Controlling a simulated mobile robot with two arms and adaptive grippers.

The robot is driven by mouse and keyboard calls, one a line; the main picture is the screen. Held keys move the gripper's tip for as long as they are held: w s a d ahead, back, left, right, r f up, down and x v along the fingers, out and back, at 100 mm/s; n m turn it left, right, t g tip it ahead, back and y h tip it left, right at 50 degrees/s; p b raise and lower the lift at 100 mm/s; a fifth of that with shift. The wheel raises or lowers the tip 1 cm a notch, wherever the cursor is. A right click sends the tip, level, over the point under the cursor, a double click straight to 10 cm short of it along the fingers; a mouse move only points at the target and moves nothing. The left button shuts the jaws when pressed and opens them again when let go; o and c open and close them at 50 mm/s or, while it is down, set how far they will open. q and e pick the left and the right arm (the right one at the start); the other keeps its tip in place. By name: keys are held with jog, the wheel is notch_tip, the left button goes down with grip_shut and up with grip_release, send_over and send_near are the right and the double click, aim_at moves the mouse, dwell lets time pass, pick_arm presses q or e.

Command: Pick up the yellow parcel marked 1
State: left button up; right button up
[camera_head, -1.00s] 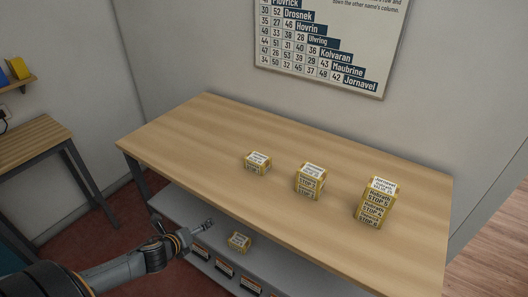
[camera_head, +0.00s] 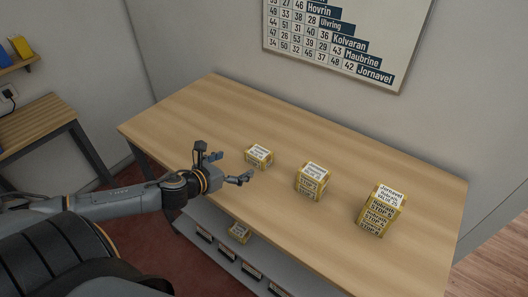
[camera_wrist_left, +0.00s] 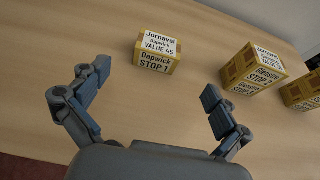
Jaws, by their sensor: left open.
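A small yellow parcel (camera_head: 258,156) with white labels sits alone on the wooden counter, leftmost of a row. In the left wrist view this parcel (camera_wrist_left: 157,52) stands upright and its front label reads Dapwick STOP with a last digit that looks like 1 or 7. My left gripper (camera_head: 230,167) is over the counter's front left part, just left of and in front of the parcel. In the left wrist view the gripper (camera_wrist_left: 157,85) has its fingers spread, with the parcel beyond the fingertips and nothing between them. My right gripper is not in view.
On the counter (camera_head: 200,110), a yellow stack (camera_head: 312,181) stands mid-row and a taller stack (camera_head: 380,211) stands at right. Another yellow parcel (camera_head: 239,232) lies on the lower shelf below the front edge. A lettered chart (camera_head: 335,35) hangs on the wall behind.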

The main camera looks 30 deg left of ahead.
aim_at(257, 154)
pick_arm(q)
jog(key=x, duration=0.3)
jog(key=shift+w+p, duration=0.15)
jog(key=shift+p, duration=0.15)
jog(key=x, duration=0.3)
jog(key=shift+w+f, duration=0.1)
jog(key=shift+w, duration=0.1)
jog(key=shift+w+f+p, duration=0.15)
jog(key=shift+w+p, duration=0.15)
jog(key=shift+w, duration=0.15)
jog(key=shift+w+f+p, duration=0.1)
jog(key=shift+w+p, duration=0.2)
jog(key=shift+w, duration=0.05)
jog(key=shift+p+x, duration=0.5)
jog(key=shift+x, duration=1.6)
jog(key=shift+s+f, duration=0.1)
jog(key=shift+f, duration=0.05)
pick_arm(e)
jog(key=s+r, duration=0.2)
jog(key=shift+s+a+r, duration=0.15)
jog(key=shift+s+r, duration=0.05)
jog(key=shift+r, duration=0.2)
pick_arm(q)
jog(key=shift+c, duration=0.2)
jog(key=c, duration=1.3)
